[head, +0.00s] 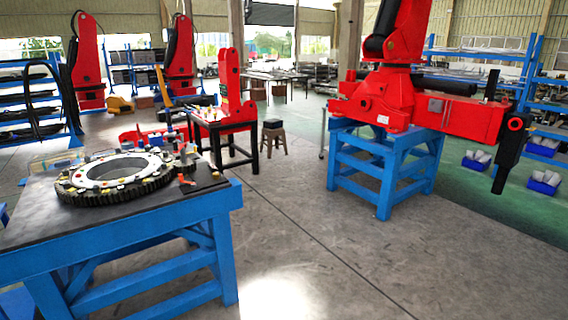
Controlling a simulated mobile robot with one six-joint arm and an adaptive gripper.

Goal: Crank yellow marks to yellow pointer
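A large dark toothed ring (122,190) lies flat on the blue workbench (140,236) at the left. A pale inner ring (110,171) sits on it, with small yellow and other coloured marks around it. A small upright dark part (183,158) stands at the right edge of the toothed ring; I cannot tell whether it is the crank. A small orange-red piece (186,180) lies beside it. I cannot make out which piece is the yellow pointer. My gripper is not in view.
A red crane on a blue stand (384,165) is at the right. A dark table (228,124) with red parts and a stool (273,137) stand behind the workbench. Red trays (150,134) lie near its far side. The floor (310,240) in front is clear.

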